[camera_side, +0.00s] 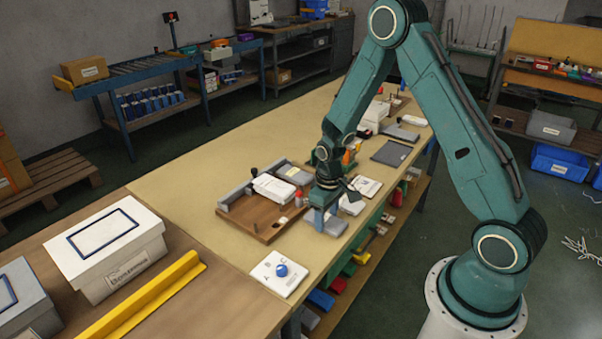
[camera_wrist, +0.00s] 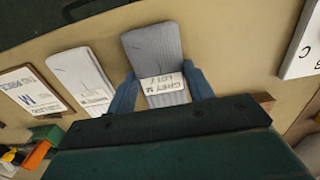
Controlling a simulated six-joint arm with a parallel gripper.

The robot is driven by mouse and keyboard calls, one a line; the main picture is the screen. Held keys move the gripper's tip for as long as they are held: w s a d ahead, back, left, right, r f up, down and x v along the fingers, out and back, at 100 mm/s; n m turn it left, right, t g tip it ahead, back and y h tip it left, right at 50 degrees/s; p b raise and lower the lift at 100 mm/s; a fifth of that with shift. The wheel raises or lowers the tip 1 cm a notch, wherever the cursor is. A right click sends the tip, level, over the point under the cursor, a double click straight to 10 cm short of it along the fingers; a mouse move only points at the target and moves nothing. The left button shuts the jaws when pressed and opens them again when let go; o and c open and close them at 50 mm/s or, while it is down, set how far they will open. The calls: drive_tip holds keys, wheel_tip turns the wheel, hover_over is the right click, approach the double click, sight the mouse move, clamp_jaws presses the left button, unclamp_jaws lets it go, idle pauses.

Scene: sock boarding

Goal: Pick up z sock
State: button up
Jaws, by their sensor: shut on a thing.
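A grey ribbed sock (camera_wrist: 152,48) with a white tag reading "GREY M LOT" and a last mark that is hard to read lies between the two blue fingers of my gripper (camera_wrist: 162,92) in the wrist view. The fingers are shut on its sides near the tag. In the side view my gripper (camera_side: 322,214) is low over the tan table, with the grey sock (camera_side: 330,226) at its fingers. Whether the sock touches the table is unclear. A paler sock (camera_wrist: 80,72) with a tag lies to the left in the wrist view.
A wooden board (camera_side: 245,215) with grey rails and a white block stands left of my gripper. A white card with a blue knob (camera_side: 281,270) lies nearer the front. A clipboard sheet (camera_wrist: 30,92) lies beyond the paler sock. Bare table separates the board from the card.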

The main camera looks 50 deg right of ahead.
sight(326, 219)
wheel_tip(326, 219, up, 20)
idle(1.0)
idle(0.5)
drive_tip(key=w+d+r, duration=0.2)
drive_tip(key=w+d, duration=0.3)
drive_tip(key=w, duration=0.4)
drive_tip(key=w+d+r, duration=0.2)
drive_tip(key=w+d, duration=0.3)
drive_tip(key=w, duration=0.3)
drive_tip(key=shift+w+r, duration=0.15)
drive_tip(key=shift+w, duration=0.25)
wheel_tip(326, 219, down, 16)
drive_tip(key=shift+r, duration=0.1)
idle(0.3)
